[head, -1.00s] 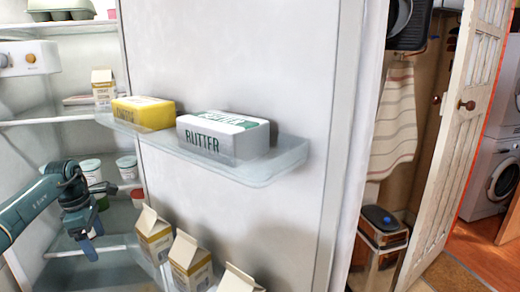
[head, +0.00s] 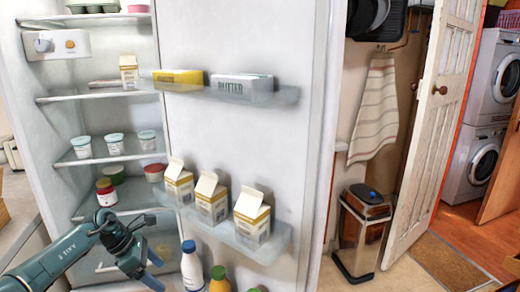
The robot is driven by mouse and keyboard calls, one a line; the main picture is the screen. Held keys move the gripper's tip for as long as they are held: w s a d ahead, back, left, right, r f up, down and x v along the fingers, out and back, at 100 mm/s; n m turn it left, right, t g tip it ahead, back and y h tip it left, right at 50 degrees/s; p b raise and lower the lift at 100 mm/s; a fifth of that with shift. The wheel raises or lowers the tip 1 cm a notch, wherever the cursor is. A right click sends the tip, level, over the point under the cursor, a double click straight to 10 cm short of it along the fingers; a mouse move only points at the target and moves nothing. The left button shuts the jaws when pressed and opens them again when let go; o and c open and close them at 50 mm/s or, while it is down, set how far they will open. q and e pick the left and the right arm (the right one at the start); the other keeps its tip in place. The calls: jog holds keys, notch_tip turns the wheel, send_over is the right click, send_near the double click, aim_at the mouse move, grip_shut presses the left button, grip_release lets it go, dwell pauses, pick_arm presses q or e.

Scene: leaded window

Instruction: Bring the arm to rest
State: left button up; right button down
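My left arm comes in from the lower left in front of the open fridge. Its gripper (head: 153,270) is near the bottom of the view, with two blue fingers apart and nothing seen between them. It is in front of the lower fridge shelves, left of a white bottle (head: 191,266). My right gripper is out of view.
The open fridge door (head: 250,140) carries two butter packs (head: 241,87) on an upper shelf and three cartons (head: 212,198) on a lower one. Tubs (head: 115,143) and jars (head: 105,193) stand inside. A bin (head: 362,232) stands right; the floor (head: 415,262) beside it is clear.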

pick_arm(q)
jog(key=s+d+f+n+t+h+b, duration=0.25)
jog(key=s+d+n+h, duration=0.2)
jog(key=d, duration=0.35)
jog(key=s+d+f+n+t+h+b, duration=0.25)
jog(key=s+d+n, duration=0.25)
jog(key=d, duration=0.4)
jog(key=s+d+f+n+t+h+b, duration=0.2)
jog(key=s+d+n+h+b, duration=0.25)
jog(key=d, duration=0.35)
jog(key=s+a+f+n+y+p, duration=0.2)
jog(key=s+a+n+y+p, duration=0.1)
jog(key=n, duration=0.7)
jog(key=s+a+f+n+t+y+p, duration=0.1)
jog(key=s+a+n+y+p, duration=0.2)
jog(key=s+n+y, duration=0.3)
jog(key=s+a+f+n+t+y+p, duration=0.1)
jog(key=s+a+f+n+y+p, duration=0.1)
jog(key=n, duration=1.4)
jog(key=shift+s+a+f+y+p, duration=0.3)
jog(key=shift+s+a+y+p, duration=0.25)
jog(key=shift+s+a+y, duration=1.25)
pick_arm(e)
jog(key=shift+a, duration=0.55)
